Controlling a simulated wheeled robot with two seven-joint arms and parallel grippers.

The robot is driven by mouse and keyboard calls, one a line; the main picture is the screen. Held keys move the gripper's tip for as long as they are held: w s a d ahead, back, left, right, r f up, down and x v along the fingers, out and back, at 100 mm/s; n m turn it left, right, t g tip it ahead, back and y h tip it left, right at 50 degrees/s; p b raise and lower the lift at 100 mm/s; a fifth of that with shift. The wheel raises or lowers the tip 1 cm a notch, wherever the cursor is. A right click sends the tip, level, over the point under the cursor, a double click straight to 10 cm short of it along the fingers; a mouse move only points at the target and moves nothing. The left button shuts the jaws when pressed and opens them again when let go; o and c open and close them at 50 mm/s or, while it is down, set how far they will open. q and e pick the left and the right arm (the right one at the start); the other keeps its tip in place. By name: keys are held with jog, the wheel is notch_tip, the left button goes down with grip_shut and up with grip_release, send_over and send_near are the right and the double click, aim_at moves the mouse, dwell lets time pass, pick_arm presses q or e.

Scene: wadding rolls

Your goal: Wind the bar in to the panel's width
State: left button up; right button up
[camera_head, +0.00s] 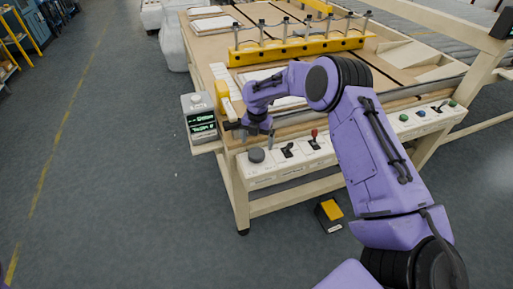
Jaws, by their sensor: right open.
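The yellow bar (300,47) lies across the wooden table (262,14), with several upright metal posts along it. A white panel (285,103) shows partly on the table, mostly behind my right arm. A control strip (290,165) on the table's front edge carries a dark knob (256,155), a red-topped lever (314,135) and green and blue buttons. A small display box (200,122) with green text stands at the table's left corner. My right gripper (257,133) is open, pointing down above the strip near the dark knob, apart from it as far as I can tell. My left gripper is out of view.
A yellow-and-black foot pedal (329,212) is on the floor under the table's front. White wrapped rolls (172,42) stand behind the table's left side. A pale upright frame (480,65) rises at the right. The floor at left is clear.

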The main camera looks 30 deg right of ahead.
aim_at(256, 152)
jog(key=f, duration=0.3)
jog(key=f+p, duration=0.1)
jog(key=f, duration=0.1)
jog(key=shift+w+a+f, duration=0.1)
jog(key=shift+w, duration=0.15)
jog(key=shift+f, duration=0.45)
jog(key=shift+s, duration=0.1)
jog(key=c, duration=1)
jog(key=shift+c, duration=0.2)
jog(key=shift+m, duration=0.3)
